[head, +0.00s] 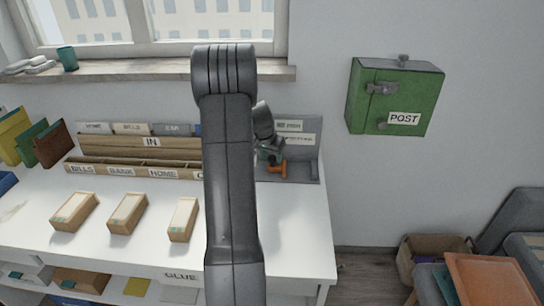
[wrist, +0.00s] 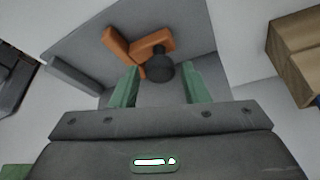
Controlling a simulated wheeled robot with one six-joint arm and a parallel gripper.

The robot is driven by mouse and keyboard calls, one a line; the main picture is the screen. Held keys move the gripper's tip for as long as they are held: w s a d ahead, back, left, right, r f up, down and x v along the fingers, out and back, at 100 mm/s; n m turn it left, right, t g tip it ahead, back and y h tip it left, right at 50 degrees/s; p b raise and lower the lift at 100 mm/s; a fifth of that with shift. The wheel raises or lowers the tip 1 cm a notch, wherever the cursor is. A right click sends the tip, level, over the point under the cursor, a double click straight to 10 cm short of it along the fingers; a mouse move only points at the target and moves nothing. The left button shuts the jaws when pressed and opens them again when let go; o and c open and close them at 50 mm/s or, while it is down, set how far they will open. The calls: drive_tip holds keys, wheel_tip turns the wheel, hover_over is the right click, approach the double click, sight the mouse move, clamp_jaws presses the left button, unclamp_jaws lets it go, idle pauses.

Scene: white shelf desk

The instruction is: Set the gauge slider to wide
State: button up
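The gauge is a grey stand (head: 304,150) with an upright back panel at the right end of the desk. Two white labels (head: 289,126) sit on its panel, too small to read surely. An orange part (head: 278,168) sits low on it; in the wrist view, orange bars (wrist: 150,42) meet at an angle beside a dark round knob (wrist: 160,68). I cannot tell which setting the slider is at. My gripper (wrist: 162,84) is open, its green fingers on either side of the knob with gaps showing. In the head view my arm hides part of the stand's left side.
A wooden sorter (head: 140,150) with labelled slots stands left of the gauge. Several small boxes (head: 127,212) lie along the desk front. A green post box (head: 396,97) hangs on the wall to the right. The white desktop (head: 280,235) before the gauge is clear.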

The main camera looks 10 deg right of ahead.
drive_tip(key=shift+o, duration=0.3)
drive_tip(key=shift+a+r, duration=0.1)
drive_tip(key=shift+r, duration=0.2)
drive_tip(key=v, duration=1.3)
drive_tip(key=shift+s, duration=0.2)
drive_tip(key=x, duration=1.3)
drive_tip(key=shift+w+f, duration=0.1)
drive_tip(key=shift+f, duration=0.05)
drive_tip(key=shift+d+p, duration=0.4)
drive_tip(key=shift+p, duration=0.1)
drive_tip(key=shift+f, duration=0.2)
